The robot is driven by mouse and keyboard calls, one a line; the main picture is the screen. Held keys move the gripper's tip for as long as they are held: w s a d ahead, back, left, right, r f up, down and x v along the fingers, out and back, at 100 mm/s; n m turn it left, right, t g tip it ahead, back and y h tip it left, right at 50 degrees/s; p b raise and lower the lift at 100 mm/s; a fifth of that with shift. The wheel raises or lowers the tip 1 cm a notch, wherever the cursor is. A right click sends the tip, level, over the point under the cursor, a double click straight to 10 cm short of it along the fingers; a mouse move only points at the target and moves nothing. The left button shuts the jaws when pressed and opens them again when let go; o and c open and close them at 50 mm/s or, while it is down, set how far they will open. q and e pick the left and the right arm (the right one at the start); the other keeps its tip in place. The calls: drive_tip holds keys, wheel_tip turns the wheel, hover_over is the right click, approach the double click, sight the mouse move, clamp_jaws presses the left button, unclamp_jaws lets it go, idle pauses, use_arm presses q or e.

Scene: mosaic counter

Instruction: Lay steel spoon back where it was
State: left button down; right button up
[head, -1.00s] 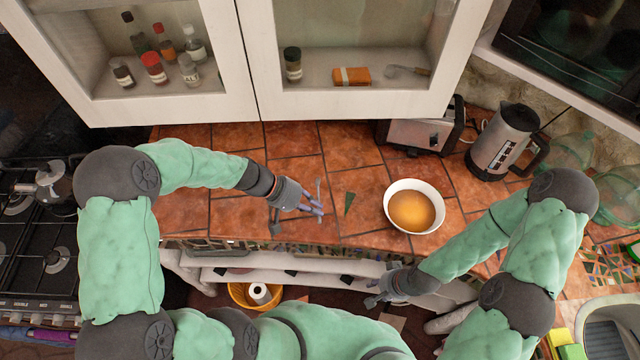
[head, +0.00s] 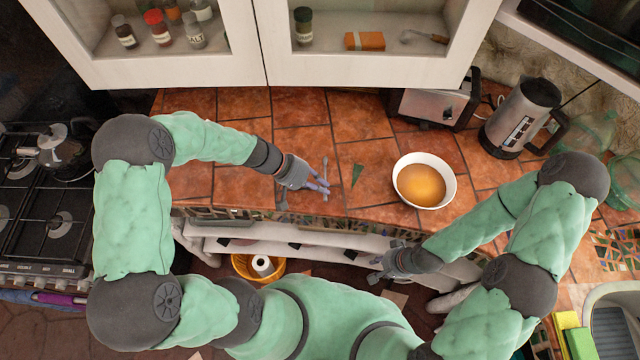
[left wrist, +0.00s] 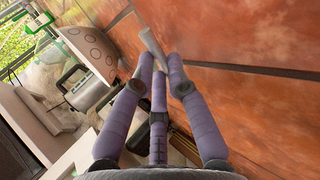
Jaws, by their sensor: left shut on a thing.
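The steel spoon (head: 325,168) is a thin grey piece at the tips of my left gripper (head: 321,187) in the head view, over the tiled counter. In the left wrist view the purple fingers of my left gripper (left wrist: 160,62) are closed together, with a grey end of the spoon (left wrist: 151,42) sticking out past them. The rest of the spoon is hidden by the fingers. I cannot tell whether the spoon touches the tiles. My right gripper (head: 380,268) is low, in front of the counter's edge, with its fingers apart and nothing seen in them.
A white bowl (head: 450,170) with orange contents stands right of my left gripper. A toaster (head: 435,104) and kettle (head: 521,118) stand at the back right, a stove (head: 50,215) at the left. Tiles behind my left gripper are clear.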

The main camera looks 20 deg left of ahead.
use_arm(q)
drive_tip(key=shift+f+b, duration=0.8)
idle(0.5)
drive_tip(key=c, duration=1.2)
unclamp_jaws()
drive_tip(key=shift+o, duration=0.2)
drive_tip(key=shift+a, duration=0.1)
drive_tip(key=v, duration=1.2)
